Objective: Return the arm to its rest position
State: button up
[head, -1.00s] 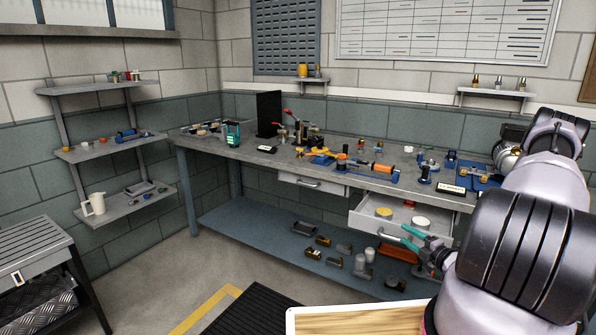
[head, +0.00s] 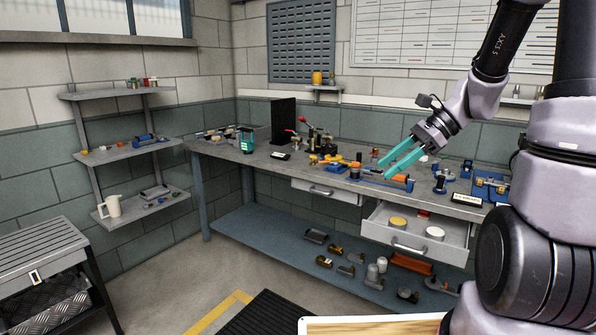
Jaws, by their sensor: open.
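My gripper (head: 402,158) has teal fingers and shows in the head view, right of centre. Its two fingers are apart with nothing between them. It points down and to the left and appears in front of the right part of the workbench (head: 262,168). My arm bends up and over from the lower right, with its wrist high in the picture. How far the fingertips are from the bench top is hard to tell.
An open drawer (head: 456,250) holding round items juts out below the bench, and a second drawer (head: 325,192) looks nearly closed. Tools crowd the bench top. The lower shelf (head: 240,226) holds several small parts. Wall shelves (head: 150,206) stand at left. The floor (head: 170,285) between is open.

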jog(key=s+d+r+n+t+h, duration=0.3)
jog(key=s+r+n+t+h, duration=0.3)
jog(key=s+r+n, duration=0.5)
notch_tip(320, 180, up, 3)
jog(key=shift+f+n+h, duration=0.1)
jog(key=shift+n+h, duration=0.6)
jog(key=shift+n, duration=0.3)
